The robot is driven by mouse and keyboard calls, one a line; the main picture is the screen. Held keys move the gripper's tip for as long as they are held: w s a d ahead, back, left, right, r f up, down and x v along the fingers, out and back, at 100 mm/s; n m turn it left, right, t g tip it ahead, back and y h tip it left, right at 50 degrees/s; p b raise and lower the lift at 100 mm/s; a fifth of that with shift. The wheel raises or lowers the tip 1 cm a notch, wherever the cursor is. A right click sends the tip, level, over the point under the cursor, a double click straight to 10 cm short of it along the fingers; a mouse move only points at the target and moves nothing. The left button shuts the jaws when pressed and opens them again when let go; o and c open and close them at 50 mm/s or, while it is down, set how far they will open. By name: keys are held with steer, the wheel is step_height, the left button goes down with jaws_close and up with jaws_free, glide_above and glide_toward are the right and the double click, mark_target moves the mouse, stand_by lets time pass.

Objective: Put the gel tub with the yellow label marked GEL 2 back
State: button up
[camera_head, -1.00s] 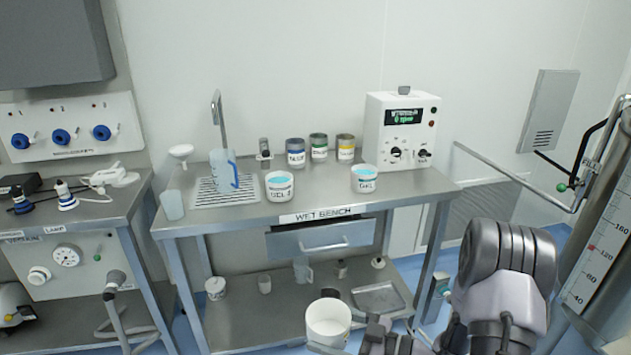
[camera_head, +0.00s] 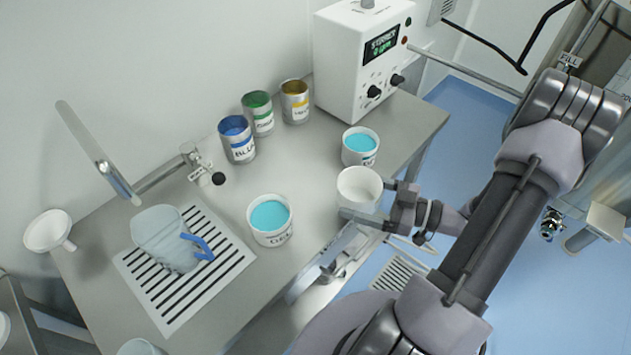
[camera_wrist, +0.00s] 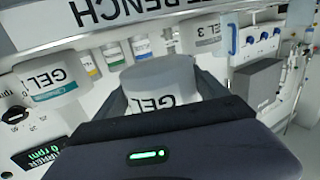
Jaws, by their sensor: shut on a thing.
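A white open tub (camera_head: 352,190) is held in my gripper (camera_head: 378,203) at the bench's front edge, between two gel tubs in the picture. Its inside looks white, with no blue gel visible. In the wrist view, the held tub (camera_wrist: 160,78) sits between both fingers and shows an upside-down "GEL"; its number and any yellow label are hidden. One tub with blue gel (camera_head: 271,222) stands on the bench near the drain grid, another (camera_head: 359,148) near the stirrer. In the wrist view, a GEL tub with a teal stripe (camera_wrist: 50,85) and a GEL 3 tub (camera_wrist: 202,38) flank the held one.
On the wet bench (camera_head: 318,160) stand blue (camera_head: 238,140), green (camera_head: 258,115) and yellow (camera_head: 295,103) labelled cans at the back, and the stirrer box (camera_head: 345,65). A jug (camera_head: 165,240) stands on the drain grid (camera_head: 228,258). Bench between gel tubs and cans is clear.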

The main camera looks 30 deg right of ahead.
steer(key=b, duration=0.2)
glide_above(325, 191)
steer(key=shift+s+f, duration=0.1)
steer(key=shift+f, duration=0.45)
step_height(325, 191, down, 4)
steer(key=b, duration=0.2)
steer(key=shift+r+b, duration=0.15)
steer(key=shift+b, duration=0.2)
steer(key=shift+r, duration=0.2)
steer(key=shift+f, duration=0.2)
steer(key=o, duration=1.7)
steer(key=shift+o, duration=0.2)
steer(key=shift+r, duration=0.15)
